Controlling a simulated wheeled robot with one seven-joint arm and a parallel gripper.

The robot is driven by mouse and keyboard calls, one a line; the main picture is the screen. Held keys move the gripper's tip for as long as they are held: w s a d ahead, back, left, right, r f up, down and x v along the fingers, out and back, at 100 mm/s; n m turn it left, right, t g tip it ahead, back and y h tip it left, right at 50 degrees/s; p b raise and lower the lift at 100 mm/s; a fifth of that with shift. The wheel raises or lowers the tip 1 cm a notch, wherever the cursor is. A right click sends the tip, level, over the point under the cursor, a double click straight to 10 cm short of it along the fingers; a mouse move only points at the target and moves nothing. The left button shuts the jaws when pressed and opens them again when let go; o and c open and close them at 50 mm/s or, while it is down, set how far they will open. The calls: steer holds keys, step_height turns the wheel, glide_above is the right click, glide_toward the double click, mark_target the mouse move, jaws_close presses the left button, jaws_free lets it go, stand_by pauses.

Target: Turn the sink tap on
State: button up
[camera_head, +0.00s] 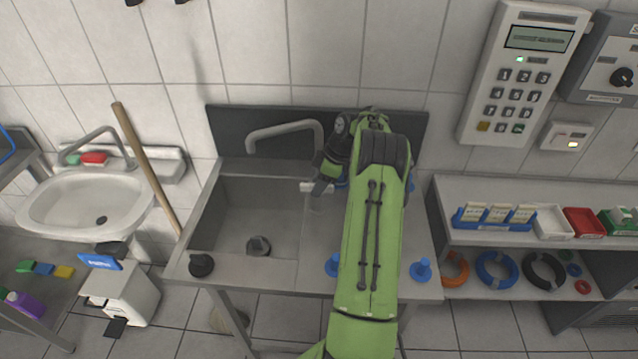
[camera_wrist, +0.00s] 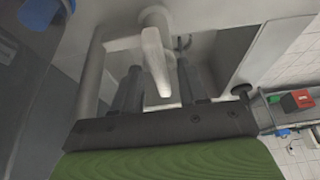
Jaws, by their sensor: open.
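The sink tap (camera_head: 283,130) is a grey bent pipe at the back of the steel sink (camera_head: 219,200), with its spout reaching left over the basin. A pale tap lever (camera_head: 312,187) shows beside my gripper (camera_head: 322,184) in the head view. In the wrist view, the lever (camera_wrist: 155,60) points down the picture between the two dark fingers of my gripper (camera_wrist: 158,72). The fingers are apart with gaps around the lever, and I cannot tell if either touches it. The tap's pipe (camera_wrist: 92,75) is left of the fingers. My arm hides the sink's right part.
Blue knobs (camera_head: 421,269) and a black knob (camera_head: 201,265) stand on the sink's front edge. A white washbasin (camera_head: 80,208) and a wooden handle (camera_head: 147,170) are at left. A keypad (camera_head: 517,85) hangs on the wall at right, above a shelf (camera_head: 490,236).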

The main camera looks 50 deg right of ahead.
steer(key=shift+c, duration=0.3)
steer(key=c, duration=0.6)
steer(key=shift+m+b, duration=0.4)
steer(key=shift+b, duration=0.05)
steer(key=m+h+b, duration=0.1)
steer(key=m+b, duration=0.1)
steer(key=m, duration=0.1)
steer(key=shift+a+f+t, duration=0.1)
steer(key=shift+t, duration=0.3)
steer(key=m+h+b, duration=0.2)
steer(key=m, duration=0.2)
steer(key=shift+a+m+b, duration=0.15)
steer(key=shift+m+b, duration=0.15)
steer(key=shift+b, duration=0.1)
steer(key=o, duration=0.7)
steer(key=shift+c, duration=0.2)
